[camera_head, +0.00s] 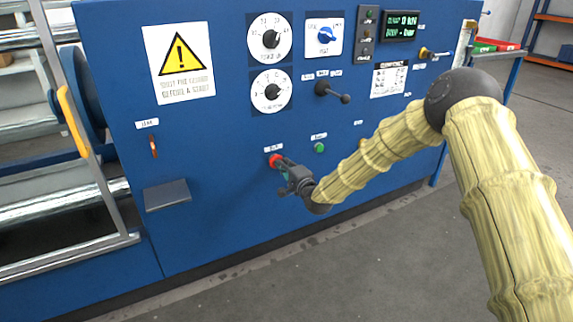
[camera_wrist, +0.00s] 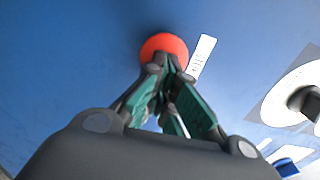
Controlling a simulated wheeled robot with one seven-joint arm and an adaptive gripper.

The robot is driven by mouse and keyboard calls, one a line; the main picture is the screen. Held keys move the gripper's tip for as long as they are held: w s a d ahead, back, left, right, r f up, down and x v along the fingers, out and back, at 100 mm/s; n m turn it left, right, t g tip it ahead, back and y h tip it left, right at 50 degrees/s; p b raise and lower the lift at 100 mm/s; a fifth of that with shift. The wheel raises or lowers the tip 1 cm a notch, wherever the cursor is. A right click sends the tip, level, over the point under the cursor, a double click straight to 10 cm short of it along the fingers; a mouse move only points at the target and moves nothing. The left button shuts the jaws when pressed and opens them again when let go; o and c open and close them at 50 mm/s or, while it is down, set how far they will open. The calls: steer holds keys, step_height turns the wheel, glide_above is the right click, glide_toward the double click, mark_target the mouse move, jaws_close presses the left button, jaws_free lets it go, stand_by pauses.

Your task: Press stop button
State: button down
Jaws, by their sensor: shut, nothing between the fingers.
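The red stop button (camera_head: 275,160) is on the lower middle of the blue panel (camera_head: 230,130). It also shows in the wrist view as a red disc (camera_wrist: 165,45), partly hidden behind my fingertips. My gripper (camera_head: 283,166) is shut and empty, with its tips at the button. In the wrist view my fingertips (camera_wrist: 165,62) overlap the lower part of the red disc. I cannot tell whether they touch it or whether it is pushed in.
A green button (camera_head: 319,147) sits right of the red one. A black lever (camera_head: 332,91) sticks out above it. A small ledge (camera_head: 167,194) and an orange-red switch (camera_head: 154,147) are at the left. Dials and a display (camera_head: 401,26) are higher up. Grey floor is clear in front.

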steer(key=shift+w+a+r, duration=0.25)
steer(key=shift+w+r, duration=0.1)
steer(key=shift+s+d, duration=0.35)
steer(key=shift+s, duration=0.05)
steer(key=p+v, duration=0.4)
steer(key=v, duration=0.9)
steer(key=shift+s+f, duration=0.15)
steer(key=shift+f, duration=0.15)
steer(key=shift+d+f, duration=0.1)
